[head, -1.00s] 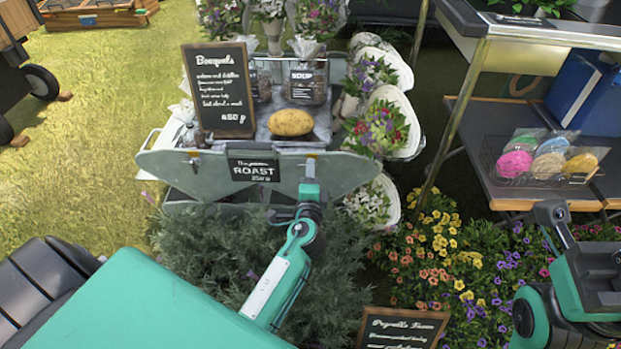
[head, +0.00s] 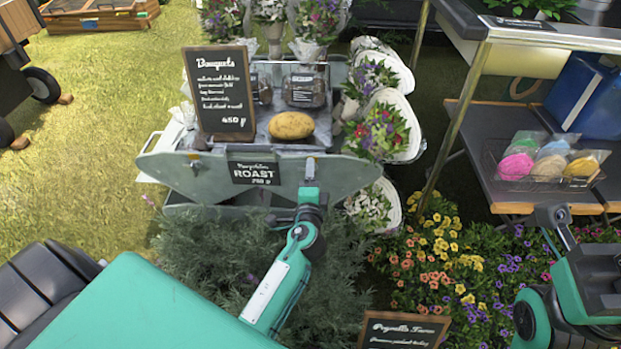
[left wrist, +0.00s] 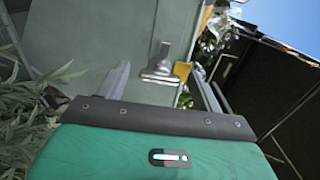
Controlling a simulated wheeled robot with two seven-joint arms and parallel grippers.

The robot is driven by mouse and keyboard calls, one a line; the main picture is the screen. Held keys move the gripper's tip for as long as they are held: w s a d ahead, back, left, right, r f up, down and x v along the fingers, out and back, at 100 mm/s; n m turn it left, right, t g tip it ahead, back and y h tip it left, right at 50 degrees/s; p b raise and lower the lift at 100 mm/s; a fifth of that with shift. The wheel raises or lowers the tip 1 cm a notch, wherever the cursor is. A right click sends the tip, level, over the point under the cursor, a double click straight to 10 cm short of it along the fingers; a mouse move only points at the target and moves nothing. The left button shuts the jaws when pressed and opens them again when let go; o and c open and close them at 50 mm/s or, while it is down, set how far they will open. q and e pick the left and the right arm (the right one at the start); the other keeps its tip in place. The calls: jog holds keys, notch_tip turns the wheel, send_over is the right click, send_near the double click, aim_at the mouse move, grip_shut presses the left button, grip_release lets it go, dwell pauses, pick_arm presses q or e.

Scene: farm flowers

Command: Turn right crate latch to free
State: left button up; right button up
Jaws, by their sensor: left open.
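The crate is a grey-green metal stand (head: 215,178) with a dark "ROAST" label on its front panel. Its right latch (left wrist: 160,68) shows in the left wrist view as a small metal fitting with an upright tab on the panel. My left gripper (left wrist: 161,64) is open, with one finger on each side of the latch. Whether the fingers touch it cannot be told. In the head view my left gripper (head: 309,192) is at the panel's right part, pointing at it; the latch is small and hard to make out there.
A potato (head: 291,125), packs and a "Bouquets" board (head: 219,92) stand on the crate's top. Bouquets in white holders (head: 385,130) line its right side. Leafy bushes (head: 225,255) lie below the panel. A table with a wire basket (head: 545,178) stands at right.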

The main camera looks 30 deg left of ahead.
pick_arm(q)
jog(key=p+v, duration=0.1)
jog(key=v, duration=1.2)
jog(key=shift+s+d, duration=0.2)
jog(key=shift+s, duration=0.15)
